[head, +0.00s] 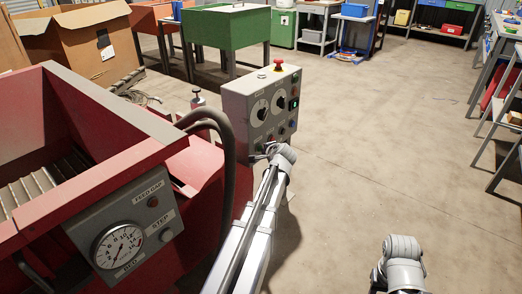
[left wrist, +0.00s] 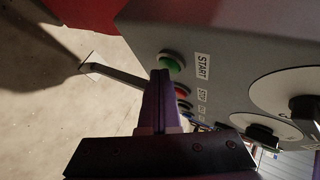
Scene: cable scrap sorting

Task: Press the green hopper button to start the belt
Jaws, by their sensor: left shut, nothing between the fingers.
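The green button (left wrist: 172,63), labelled START, sits on the grey control box (head: 236,108) and shows clearly in the left wrist view. A red button (left wrist: 181,91), labelled STOP, is beside it. My left gripper (head: 262,152) is shut and empty at the lower front of the box. In the left wrist view its fingertips (left wrist: 160,74) are close to the green button; I cannot tell whether they touch it. In the head view I cannot make out that button around the gripper. My right arm is at the lower right, its gripper mostly hidden.
A red emergency-stop knob (head: 278,64) tops the box. Dark hoses (head: 226,140) arch close on its left, beside the red hopper (head: 110,150) with a dial gauge (head: 120,246). The floor to the right is open. Dark selector knobs (left wrist: 254,138) are on the panel.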

